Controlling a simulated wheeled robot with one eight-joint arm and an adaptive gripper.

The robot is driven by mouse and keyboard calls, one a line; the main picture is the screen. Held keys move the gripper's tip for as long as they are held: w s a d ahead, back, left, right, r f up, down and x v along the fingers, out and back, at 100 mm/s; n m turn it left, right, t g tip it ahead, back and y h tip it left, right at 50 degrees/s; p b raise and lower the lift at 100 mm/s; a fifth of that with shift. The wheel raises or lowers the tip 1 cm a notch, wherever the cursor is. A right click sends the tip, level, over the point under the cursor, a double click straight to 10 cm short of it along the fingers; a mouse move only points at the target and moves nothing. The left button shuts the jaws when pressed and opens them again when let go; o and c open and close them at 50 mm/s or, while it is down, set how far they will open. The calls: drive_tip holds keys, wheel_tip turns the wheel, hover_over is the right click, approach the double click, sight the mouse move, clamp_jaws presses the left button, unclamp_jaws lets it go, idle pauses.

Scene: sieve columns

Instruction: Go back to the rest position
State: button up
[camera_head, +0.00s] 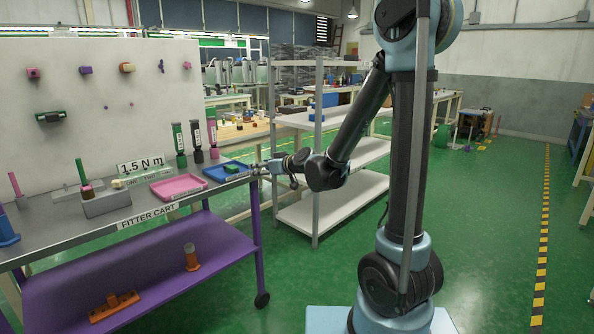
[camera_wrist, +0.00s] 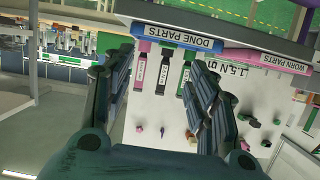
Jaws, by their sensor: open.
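My gripper (camera_head: 262,170) is at the right end of the fitter cart (camera_head: 140,212), beside the blue tray (camera_head: 222,176). In the wrist view its two dark ribbed fingers (camera_wrist: 160,62) are spread apart with nothing between them. A green part (camera_head: 233,169) is in the blue tray. The wrist view is upside down and shows the blue DONE PARTS label (camera_wrist: 184,39) and the pink WORN PARTS label (camera_wrist: 268,61) past the fingers. The pink tray (camera_head: 165,190) is left of the blue one.
A grey block (camera_head: 105,203) holding a coloured column stands on the cart. Green, black and pink columns (camera_head: 196,140) stand behind the trays. A shelf rack (camera_head: 317,210) is right behind my arm. Green floor to the right is open.

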drive_tip(key=s+d+f+m+g+h, duration=0.2)
drive_tip(key=s+d+f+m+h, duration=0.1)
drive_tip(key=s+d, duration=0.7)
drive_tip(key=s+d+f+m+g+h, duration=0.2)
drive_tip(key=s+d+f+m+h, duration=0.1)
drive_tip(key=s+d, duration=0.8)
drive_tip(key=s+d+f+m+g+h, duration=0.3)
drive_tip(key=s+d, duration=0.7)
drive_tip(key=d, duration=0.6)
drive_tip(key=shift+s+d+f+h, duration=0.35)
drive_tip(key=shift+f+h, duration=0.5)
drive_tip(key=shift+h, duration=0.15)
drive_tip(key=shift+w+f, duration=0.2)
drive_tip(key=shift+w, duration=0.25)
